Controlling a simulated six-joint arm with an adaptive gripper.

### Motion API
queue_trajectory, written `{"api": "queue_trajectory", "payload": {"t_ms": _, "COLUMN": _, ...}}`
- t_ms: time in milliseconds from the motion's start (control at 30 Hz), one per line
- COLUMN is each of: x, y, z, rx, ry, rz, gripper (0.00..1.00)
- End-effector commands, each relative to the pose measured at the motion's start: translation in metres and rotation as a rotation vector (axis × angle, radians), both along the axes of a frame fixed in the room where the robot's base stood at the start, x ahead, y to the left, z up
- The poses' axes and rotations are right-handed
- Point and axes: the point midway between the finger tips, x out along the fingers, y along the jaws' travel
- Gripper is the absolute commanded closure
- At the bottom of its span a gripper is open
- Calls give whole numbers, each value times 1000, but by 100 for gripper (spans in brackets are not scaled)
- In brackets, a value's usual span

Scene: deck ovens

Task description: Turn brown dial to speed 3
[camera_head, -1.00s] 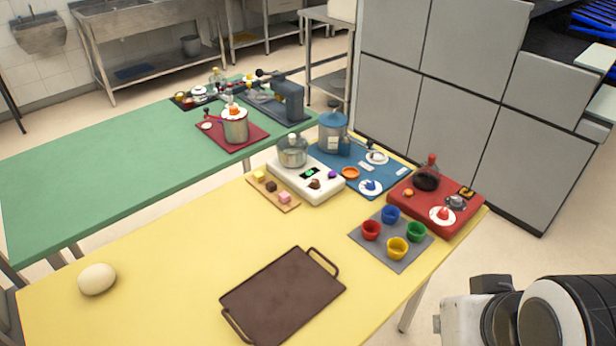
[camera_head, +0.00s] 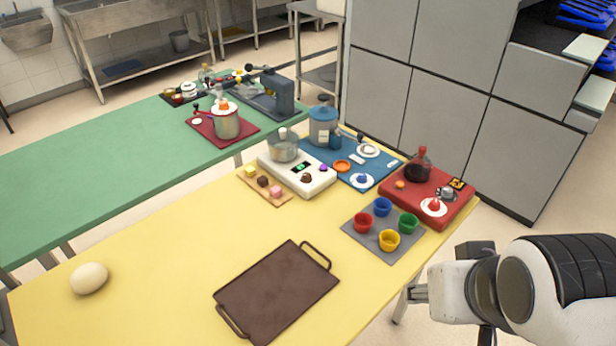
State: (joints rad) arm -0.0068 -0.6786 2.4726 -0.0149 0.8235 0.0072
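A small brown dial (camera_head: 306,178) sits on the front of a white appliance (camera_head: 318,187). A green-lit display (camera_head: 300,167) and a purple knob (camera_head: 323,167) are also on its face. A clear-lidded pot (camera_head: 284,147) stands on the appliance's back left. The dial's setting and any speed marks are too small to read. My gripper (camera_head: 418,293) is at the lower right, beyond the yellow table's right edge and well apart from the dial. Only its small grey end shows, and I cannot tell whether it is open or shut.
The yellow table (camera_head: 180,260) holds a brown tray (camera_head: 275,290), a dough ball (camera_head: 89,278), a grey mat (camera_head: 352,233) with coloured cups, a red board (camera_head: 455,212) with a dark flask, and a blue mat (camera_head: 385,171) with a blue canister (camera_head: 322,128). The yellow table's left middle is clear.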

Motion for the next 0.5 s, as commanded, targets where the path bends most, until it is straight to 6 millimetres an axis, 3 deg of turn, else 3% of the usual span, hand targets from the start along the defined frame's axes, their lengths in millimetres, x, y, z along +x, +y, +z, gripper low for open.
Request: {"api": "queue_trajectory", "payload": {"t_ms": 500, "x": 119, "y": 3, "z": 7, "rx": -37, "ry": -126, "rz": 35, "gripper": 61}}
